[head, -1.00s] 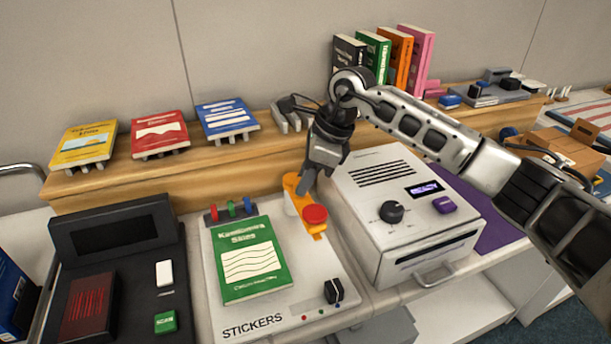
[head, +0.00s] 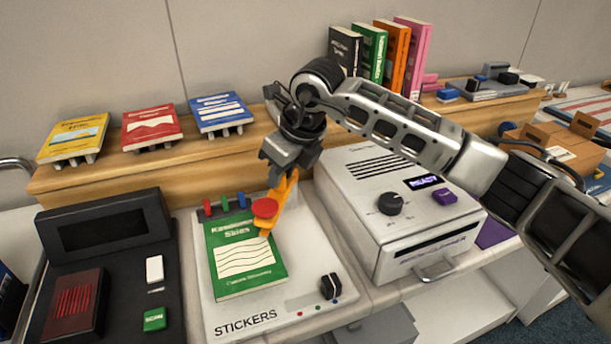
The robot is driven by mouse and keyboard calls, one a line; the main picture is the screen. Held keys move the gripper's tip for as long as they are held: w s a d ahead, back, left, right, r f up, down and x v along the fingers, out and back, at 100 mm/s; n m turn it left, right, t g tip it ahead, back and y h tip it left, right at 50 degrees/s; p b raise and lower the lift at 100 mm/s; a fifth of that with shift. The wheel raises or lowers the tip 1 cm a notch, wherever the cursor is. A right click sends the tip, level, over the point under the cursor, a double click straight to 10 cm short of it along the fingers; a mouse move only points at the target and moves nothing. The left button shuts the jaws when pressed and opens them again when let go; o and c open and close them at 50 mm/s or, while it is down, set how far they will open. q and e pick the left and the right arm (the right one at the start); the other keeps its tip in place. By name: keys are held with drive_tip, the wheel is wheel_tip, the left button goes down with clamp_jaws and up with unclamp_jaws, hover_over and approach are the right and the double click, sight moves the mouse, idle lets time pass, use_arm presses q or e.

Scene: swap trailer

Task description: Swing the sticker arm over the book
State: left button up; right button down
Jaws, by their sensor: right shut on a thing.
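The green book (head: 245,259) lies flat on the white sticker station (head: 318,256), left of its middle. The orange sticker arm (head: 281,203) carries a round red pad (head: 265,208). The pad now hangs over the book's upper right part; whether it touches the cover I cannot tell. My right gripper (head: 283,172) is shut on the orange sticker arm near its upper end and hides part of it. My left gripper is out of view.
A white machine (head: 371,184) with a knob stands close on the right. A black scanner (head: 105,225) is on the left. Behind, a wooden shelf (head: 170,161) holds several books. Red, green and blue pegs (head: 225,203) stand behind the green book.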

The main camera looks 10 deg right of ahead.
drive_tip(key=shift+w+a+m+h+b, duration=0.25)
drive_tip(key=shift+a+m+h+b, duration=0.25)
drive_tip(key=shift+m, duration=0.6)
use_arm(q)
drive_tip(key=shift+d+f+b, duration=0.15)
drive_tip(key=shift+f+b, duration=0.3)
drive_tip(key=shift+b, duration=0.05)
use_arm(e)
drive_tip(key=shift+w+a+m+t, duration=0.25)
drive_tip(key=shift+a+m+t, duration=0.15)
drive_tip(key=shift+m, duration=0.5)
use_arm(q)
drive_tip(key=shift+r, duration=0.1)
use_arm(e)
drive_tip(key=shift+r, duration=0.1)
drive_tip(key=c, duration=1.2)
unclamp_jaws()
use_arm(q)
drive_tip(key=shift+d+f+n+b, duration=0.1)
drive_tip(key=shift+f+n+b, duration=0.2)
drive_tip(key=shift+b, duration=0.3)
use_arm(e)
drive_tip(key=v, duration=1.5)
drive_tip(key=shift+s+a+r, duration=0.1)
drive_tip(key=shift+a+r, duration=0.1)
drive_tip(key=shift+r, duration=0.25)
